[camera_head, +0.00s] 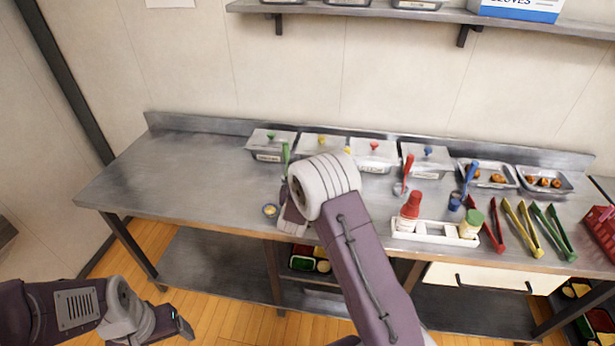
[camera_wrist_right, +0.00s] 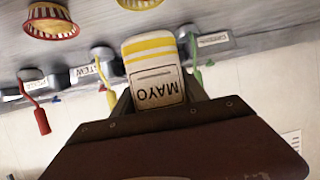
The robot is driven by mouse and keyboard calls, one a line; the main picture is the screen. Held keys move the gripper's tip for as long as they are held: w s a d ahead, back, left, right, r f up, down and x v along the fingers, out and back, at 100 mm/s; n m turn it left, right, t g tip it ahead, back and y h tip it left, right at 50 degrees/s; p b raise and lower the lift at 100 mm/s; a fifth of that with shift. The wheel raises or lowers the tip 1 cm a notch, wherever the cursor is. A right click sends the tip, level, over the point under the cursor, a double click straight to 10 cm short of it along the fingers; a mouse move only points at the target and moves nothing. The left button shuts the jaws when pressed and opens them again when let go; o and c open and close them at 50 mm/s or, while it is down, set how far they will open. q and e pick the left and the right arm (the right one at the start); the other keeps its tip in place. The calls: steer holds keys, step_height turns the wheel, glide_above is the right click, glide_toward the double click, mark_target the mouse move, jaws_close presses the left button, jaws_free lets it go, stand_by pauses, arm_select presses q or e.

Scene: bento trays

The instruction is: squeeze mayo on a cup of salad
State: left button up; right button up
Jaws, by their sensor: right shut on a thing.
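My right gripper (camera_wrist_right: 158,100) is shut on the mayo bottle (camera_wrist_right: 155,65), white with yellow stripes and a MAYO label. In the head view the right gripper (camera_head: 290,218) is low over the counter's front, and my arm hides the bottle. A small cup (camera_head: 270,210) stands on the counter just left of that gripper.
Lidded steel containers (camera_head: 270,145) line the counter's back. A white caddy (camera_head: 435,232) holds a red-labelled bottle (camera_head: 410,207) and a green-capped jar (camera_head: 471,223). Coloured tongs (camera_head: 522,230) and trays (camera_head: 545,181) are at the right. The counter's left (camera_head: 170,175) is clear.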

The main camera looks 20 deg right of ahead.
steer(key=w+a+r+m+t+y+b, duration=0.4)
steer(key=m+b, duration=0.6)
steer(key=b, duration=1)
steer(key=s+d+f+m+t+h+b, duration=0.1)
steer(key=s+d+m+t+h+b, duration=0.3)
steer(key=m+b, duration=1.2)
steer(key=s+d+h+b, duration=0.1)
steer(key=s+d+b, duration=0.1)
steer(key=b, duration=0.4)
steer(key=shift+d+m+h+b, duration=0.3)
steer(key=shift+d+b, duration=0.05)
steer(key=shift+d, duration=0.3)
steer(key=shift+b, duration=0.3)
